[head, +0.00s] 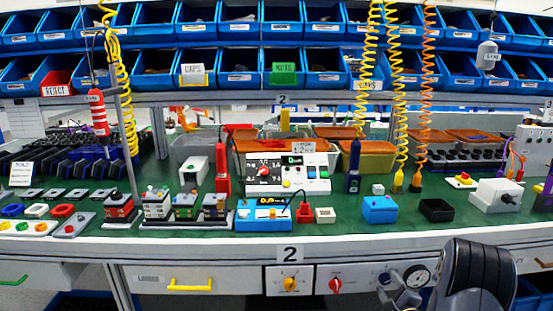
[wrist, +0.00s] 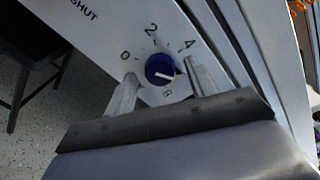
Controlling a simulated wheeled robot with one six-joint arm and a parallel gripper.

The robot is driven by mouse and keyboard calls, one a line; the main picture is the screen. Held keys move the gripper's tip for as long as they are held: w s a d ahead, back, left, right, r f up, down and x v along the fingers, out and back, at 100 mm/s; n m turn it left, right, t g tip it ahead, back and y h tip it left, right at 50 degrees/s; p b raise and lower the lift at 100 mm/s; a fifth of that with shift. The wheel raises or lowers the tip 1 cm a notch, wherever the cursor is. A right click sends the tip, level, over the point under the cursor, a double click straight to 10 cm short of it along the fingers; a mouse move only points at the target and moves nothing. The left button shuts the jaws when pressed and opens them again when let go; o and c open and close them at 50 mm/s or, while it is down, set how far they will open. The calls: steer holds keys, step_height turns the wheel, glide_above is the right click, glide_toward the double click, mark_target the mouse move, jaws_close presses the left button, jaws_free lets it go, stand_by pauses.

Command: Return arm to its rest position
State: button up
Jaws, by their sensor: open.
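In the wrist view a round blue rotary knob (wrist: 160,69) sits on a white panel with a dial marked 0, 2, 4 and a partly covered digit below. Its white mark points to the right, seemingly between the 4 and that lowest digit. My gripper (wrist: 160,86) is open, with one finger on each side of the knob. I cannot tell whether either finger touches it. In the head view the blue knob (head: 385,278) shows on the bench front, left of a round gauge, with a grey part of my arm just below it.
The bench front also carries a yellow knob (head: 290,283), a red knob (head: 335,285) and the gauge (head: 417,276). The green benchtop (head: 330,238) above holds many boxes and devices. Coiled cables (head: 398,100) hang over it. Blue bins (head: 240,70) line the back.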

stand_by(0.3)
steer(key=s+p, duration=0.2)
steer(key=s, duration=0.9)
steer(key=w+b, duration=0.2)
steer(key=w, duration=0.8)
steer(key=shift+w, duration=0.25)
steer(key=shift+w+f, duration=0.1)
steer(key=shift+w, duration=0.25)
steer(key=n+b, duration=0.2)
steer(key=n, duration=0.3)
steer(key=shift+s+b, duration=0.15)
steer(key=shift+b, duration=0.15)
steer(key=n+h+b, duration=0.1)
steer(key=n+b, duration=0.1)
steer(key=n, duration=0.4)
steer(key=n+b, duration=0.1)
steer(key=n, duration=0.4)
steer(key=shift+a, duration=0.1)
steer(key=n, duration=0.6)
steer(key=shift+t, duration=0.3)
